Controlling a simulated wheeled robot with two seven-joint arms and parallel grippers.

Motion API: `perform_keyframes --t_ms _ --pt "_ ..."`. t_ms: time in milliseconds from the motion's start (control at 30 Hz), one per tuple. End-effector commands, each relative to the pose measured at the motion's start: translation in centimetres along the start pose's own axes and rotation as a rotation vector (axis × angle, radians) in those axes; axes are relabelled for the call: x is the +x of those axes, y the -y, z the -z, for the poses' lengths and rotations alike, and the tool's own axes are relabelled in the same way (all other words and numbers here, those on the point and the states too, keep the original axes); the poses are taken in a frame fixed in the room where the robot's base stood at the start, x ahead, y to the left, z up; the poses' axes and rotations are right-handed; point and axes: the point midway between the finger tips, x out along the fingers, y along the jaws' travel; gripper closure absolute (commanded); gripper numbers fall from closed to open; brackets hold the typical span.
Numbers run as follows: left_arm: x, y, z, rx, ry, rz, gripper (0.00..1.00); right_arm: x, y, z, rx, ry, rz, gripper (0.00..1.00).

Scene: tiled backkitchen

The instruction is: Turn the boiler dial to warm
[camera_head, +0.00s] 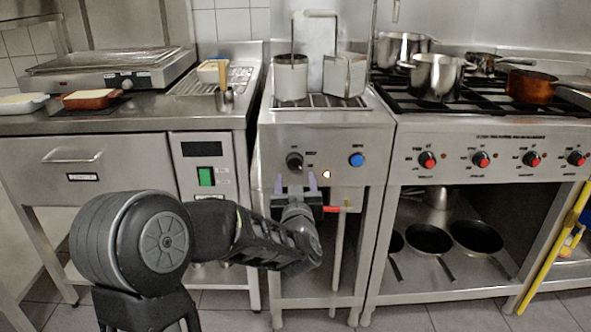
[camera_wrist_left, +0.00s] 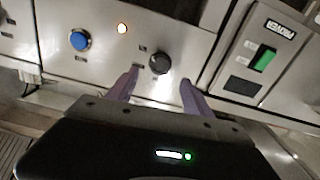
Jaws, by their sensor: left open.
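The boiler (camera_head: 330,142) is the steel unit in the middle of the head view. Its black dial (camera_head: 294,161) is on the left of the front panel; the blue button (camera_head: 357,160) is on the right. A small lit lamp (camera_head: 326,174) glows between and below them. My left gripper (camera_head: 296,180) is open and empty, its purple fingers just below the dial. In the left wrist view the dial (camera_wrist_left: 160,63) appears between the fingertips but beyond them; contact is not visible. The dial's labels are too small to read. My right gripper is out of view.
A stove (camera_head: 487,155) with red knobs and several pots stands at the right. At the left, a cabinet (camera_head: 203,148) carries a green switch (camera_head: 206,177). A red-handled valve (camera_head: 330,209) sits below the boiler panel, close to my gripper.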

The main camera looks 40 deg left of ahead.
Motion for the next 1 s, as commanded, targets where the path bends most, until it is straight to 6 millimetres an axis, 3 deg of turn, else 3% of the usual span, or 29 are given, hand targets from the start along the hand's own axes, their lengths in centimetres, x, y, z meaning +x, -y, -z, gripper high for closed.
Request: perform_keyframes --t_ms 433,767,1000 --pt "6.2 0.0 -0.1 0.001 -0.001 0.000 0.41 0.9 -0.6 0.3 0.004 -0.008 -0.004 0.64" --pt "6.6 0.0 0.0 0.000 0.001 -0.001 0.41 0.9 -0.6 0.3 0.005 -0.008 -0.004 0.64" --pt "6.6 0.0 0.0 0.000 0.001 -0.001 0.60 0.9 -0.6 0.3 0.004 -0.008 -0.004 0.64"
